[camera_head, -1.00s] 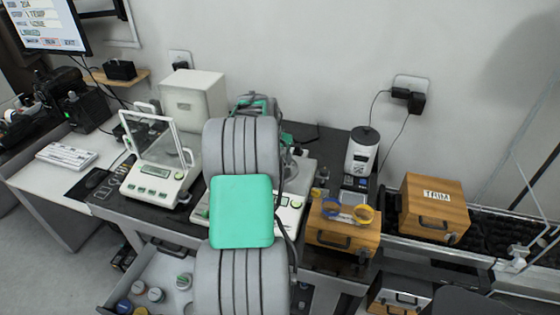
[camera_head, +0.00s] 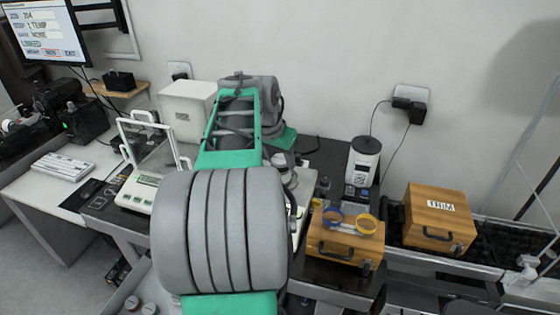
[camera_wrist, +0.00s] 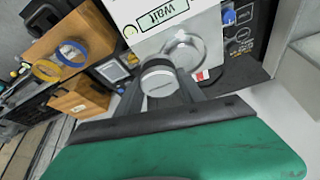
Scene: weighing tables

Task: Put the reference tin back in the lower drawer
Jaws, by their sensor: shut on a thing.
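My gripper (camera_wrist: 160,96) is shut on a small round tin with a pale grey lid (camera_wrist: 158,82) in the wrist view. The tin is held in front of a white balance (camera_wrist: 205,35), close to its round metal pan (camera_wrist: 184,50); I cannot tell whether they touch. The balance display reads "Wait". In the head view my arm hides the gripper and the held tin. An open drawer (camera_head: 117,301) shows at the bottom left, with tins (camera_head: 149,309) inside, mostly hidden by my arm. I cannot tell its level.
A wooden case (camera_head: 343,246) with blue and yellow rings on top stands right of my arm. Another wooden case (camera_head: 438,215) stands farther right. A white-and-black device (camera_head: 362,165) stands behind. A glass-shielded balance (camera_head: 142,189) is on the left, near a keyboard (camera_head: 63,167).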

